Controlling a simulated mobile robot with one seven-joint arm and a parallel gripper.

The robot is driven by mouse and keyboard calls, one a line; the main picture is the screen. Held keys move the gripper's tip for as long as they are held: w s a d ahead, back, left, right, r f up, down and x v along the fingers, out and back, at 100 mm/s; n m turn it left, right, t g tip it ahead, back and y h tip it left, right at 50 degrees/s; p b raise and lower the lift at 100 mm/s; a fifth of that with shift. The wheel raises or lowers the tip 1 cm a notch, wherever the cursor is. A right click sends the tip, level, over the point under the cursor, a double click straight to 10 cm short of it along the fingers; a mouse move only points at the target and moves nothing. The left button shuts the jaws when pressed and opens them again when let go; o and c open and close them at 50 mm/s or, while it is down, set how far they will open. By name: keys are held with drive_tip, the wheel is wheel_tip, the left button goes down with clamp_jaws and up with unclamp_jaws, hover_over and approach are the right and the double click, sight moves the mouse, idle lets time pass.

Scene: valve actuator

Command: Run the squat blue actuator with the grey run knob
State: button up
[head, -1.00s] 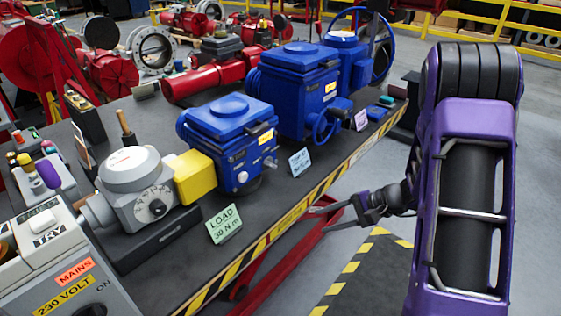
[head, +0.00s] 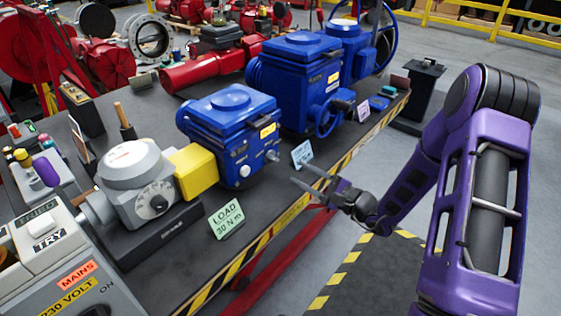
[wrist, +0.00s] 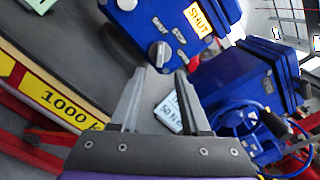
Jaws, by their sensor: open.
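The squat blue actuator (head: 215,128) stands on the dark bench, joined on its left to a yellow block (head: 192,172). A light grey knob (head: 271,156) sticks out at its right end. A second knob (head: 244,170) is on its front face. In the wrist view the actuator (wrist: 185,62) fills the top middle, with a grey knob (wrist: 160,53) just beyond my fingertips and a yellow SHUT label (wrist: 198,18) above. My gripper (head: 301,174) is open and empty, at the bench's front edge, right of the actuator. In the wrist view its fingers (wrist: 162,75) point toward the knob, apart from it.
A LOAD 30 N m card (head: 226,219) and another card (head: 301,155) stand along the front edge. A larger blue actuator (head: 298,75) with a handwheel (head: 333,116) is behind right. A grey dial unit (head: 135,165) stands left. The floor before the bench is free.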

sight(276, 159)
drive_tip(key=x, duration=0.8)
drive_tip(key=shift+w+a, duration=0.1)
drive_tip(key=shift+c, duration=0.2)
clamp_jaws()
